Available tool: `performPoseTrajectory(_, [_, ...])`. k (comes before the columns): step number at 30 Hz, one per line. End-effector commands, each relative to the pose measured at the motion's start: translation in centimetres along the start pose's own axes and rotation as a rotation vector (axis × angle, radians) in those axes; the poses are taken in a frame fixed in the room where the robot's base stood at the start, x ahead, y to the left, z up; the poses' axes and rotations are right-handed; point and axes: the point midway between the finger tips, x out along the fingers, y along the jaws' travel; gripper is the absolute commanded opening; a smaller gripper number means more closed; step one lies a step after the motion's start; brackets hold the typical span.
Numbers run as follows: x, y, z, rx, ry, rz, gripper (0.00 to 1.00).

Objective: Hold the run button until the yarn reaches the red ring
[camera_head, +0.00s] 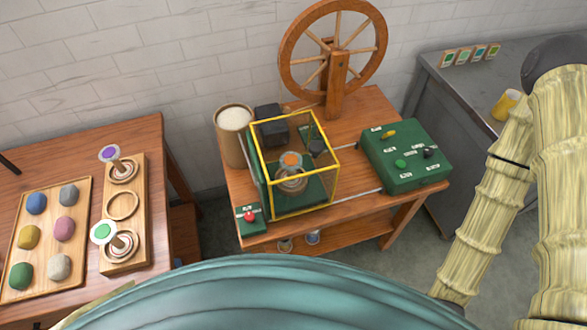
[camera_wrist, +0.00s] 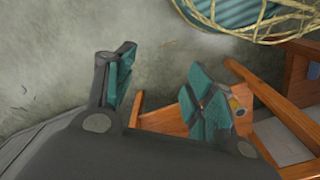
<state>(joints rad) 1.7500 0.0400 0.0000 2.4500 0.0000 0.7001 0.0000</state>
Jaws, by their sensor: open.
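In the head view a green control box (camera_head: 389,167) sits on the right of the middle wooden table. A green round button (camera_head: 401,163), a yellow lever (camera_head: 388,134) and a dark knob (camera_head: 430,153) are on its top; their labels are too small to read. A yellow-framed clear guard (camera_head: 317,179) stands left of it around a spool (camera_head: 291,180) with an orange top. I cannot make out a red ring on the spool. My gripper (camera_wrist: 160,95) shows in the wrist view, its teal-padded fingers apart with nothing between them. It is out of sight in the head view.
A red button (camera_head: 249,216) on a small green box is at the table's front left. A spinning wheel (camera_head: 333,50) and a cream-filled bin (camera_head: 234,120) stand behind. A tray of coloured skeins (camera_head: 84,198) lies on the left table. A grey bench (camera_head: 456,86) is at right.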

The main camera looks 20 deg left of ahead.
Motion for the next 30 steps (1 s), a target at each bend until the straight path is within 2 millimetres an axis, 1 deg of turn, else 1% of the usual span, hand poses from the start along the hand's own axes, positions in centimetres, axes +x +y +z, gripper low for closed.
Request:
performPoseTrajectory(1, [0.00, 0.00, 0.00, 0.000, 0.000, 0.000, 0.50])
performPoseTrajectory(2, [0.00, 0.00, 0.00, 0.000, 0.000, 0.000, 0.45])
performPoseTrajectory(3, [0.00, 0.00, 0.00, 0.000, 0.000, 0.000, 0.38])
performPoseTrajectory(8, [0.00, 0.00, 0.00, 0.000, 0.000, 0.000, 0.09])
performPoseTrajectory(9, [0.00, 0.00, 0.00, 0.000, 0.000, 0.000, 0.01])
performPoseTrajectory(10, [0.00, 0.00, 0.00, 0.000, 0.000, 0.000, 0.00])
performPoseTrajectory(30, [0.00, 0.00, 0.00, 0.000, 0.000, 0.000, 0.00])
